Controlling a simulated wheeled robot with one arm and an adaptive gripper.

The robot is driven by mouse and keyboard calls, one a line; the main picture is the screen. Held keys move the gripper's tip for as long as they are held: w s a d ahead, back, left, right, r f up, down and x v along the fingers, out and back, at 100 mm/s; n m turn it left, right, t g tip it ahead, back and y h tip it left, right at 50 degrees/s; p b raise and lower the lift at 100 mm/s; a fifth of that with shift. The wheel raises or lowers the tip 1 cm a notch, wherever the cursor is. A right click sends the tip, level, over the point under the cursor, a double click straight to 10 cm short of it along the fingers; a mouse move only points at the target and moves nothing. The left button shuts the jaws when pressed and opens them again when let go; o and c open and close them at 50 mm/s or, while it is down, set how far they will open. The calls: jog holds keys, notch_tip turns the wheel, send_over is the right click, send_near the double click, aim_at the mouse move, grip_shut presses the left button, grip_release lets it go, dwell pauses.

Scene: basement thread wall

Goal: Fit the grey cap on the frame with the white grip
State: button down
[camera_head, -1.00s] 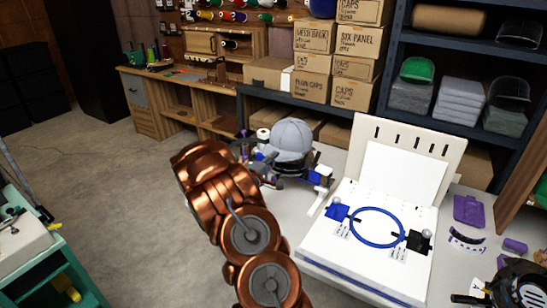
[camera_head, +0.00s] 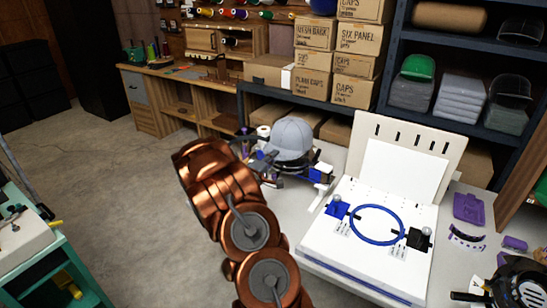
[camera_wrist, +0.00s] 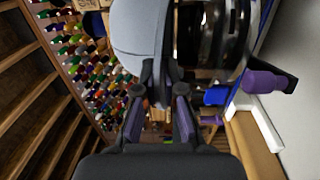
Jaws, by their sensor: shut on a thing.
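The grey cap (camera_head: 291,137) is on the table left of the white board, over or on a dark frame; how far it is seated cannot be told. In the wrist view the cap (camera_wrist: 137,28) is on the left, close against the dark round frame (camera_wrist: 215,35). My gripper (camera_wrist: 160,75) is shut on the cap's lower edge; its fingertips are partly hidden there. In the head view my gripper (camera_head: 262,167) is mostly behind my arm. A white part (camera_head: 321,172) sticks out right of the cap; whether it is the white grip is unclear. A purple grip (camera_wrist: 262,82) is right of the frame.
A white board (camera_head: 345,248) with a blue hoop (camera_head: 377,224) stands right of the cap. Purple parts (camera_head: 468,207) lie further right. Cardboard boxes (camera_head: 335,55) and a shelf (camera_head: 450,120) stand behind. Floor is clear to the left.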

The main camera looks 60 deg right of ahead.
aim_at(273, 174)
jog(key=shift+f, duration=2.15)
dwell(0.8)
jog(key=c, duration=1.2)
grip_release()
jog(key=shift+a, duration=0.1)
jog(key=a, duration=1.1)
jog(key=shift+s+a+f, duration=0.25)
jog(key=shift+a+f, duration=0.15)
jog(key=shift+f, duration=0.05)
